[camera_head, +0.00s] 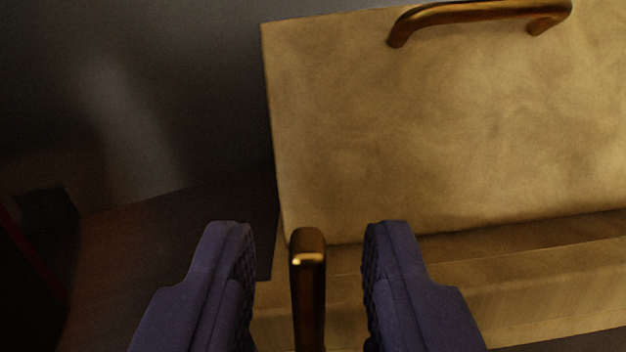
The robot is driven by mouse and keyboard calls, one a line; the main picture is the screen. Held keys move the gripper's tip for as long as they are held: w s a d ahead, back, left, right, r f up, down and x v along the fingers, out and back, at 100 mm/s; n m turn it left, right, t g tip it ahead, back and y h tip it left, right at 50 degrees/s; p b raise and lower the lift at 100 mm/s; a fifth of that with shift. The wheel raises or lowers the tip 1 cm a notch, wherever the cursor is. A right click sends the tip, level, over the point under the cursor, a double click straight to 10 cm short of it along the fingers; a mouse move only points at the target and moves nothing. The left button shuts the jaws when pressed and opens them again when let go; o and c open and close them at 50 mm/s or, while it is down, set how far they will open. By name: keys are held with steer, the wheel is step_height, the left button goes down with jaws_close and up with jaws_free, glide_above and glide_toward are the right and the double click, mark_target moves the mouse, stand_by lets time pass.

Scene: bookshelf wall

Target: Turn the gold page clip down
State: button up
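A dark gold bar (309,290) with a bright glint near its tip rises from the bottom of the view; it looks like the page clip. My gripper (305,262) is open, with one purple-blue finger on each side of the bar. A gap shows between the bar and each finger, so neither finger appears to touch it. The lower part of the bar is cut off by the picture's edge.
A tan, parchment-like panel (450,130) fills the upper right, with a bronze curved handle (480,12) at its top. A tan ledge (540,290) runs below it. A dark brown surface (160,250) lies at left, before a dark grey wall (130,100).

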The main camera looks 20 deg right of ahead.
steer(key=shift+b+x, duration=0.3)
steer(key=shift+x, duration=1.05)
steer(key=shift+c, duration=0.5)
jaws_close()
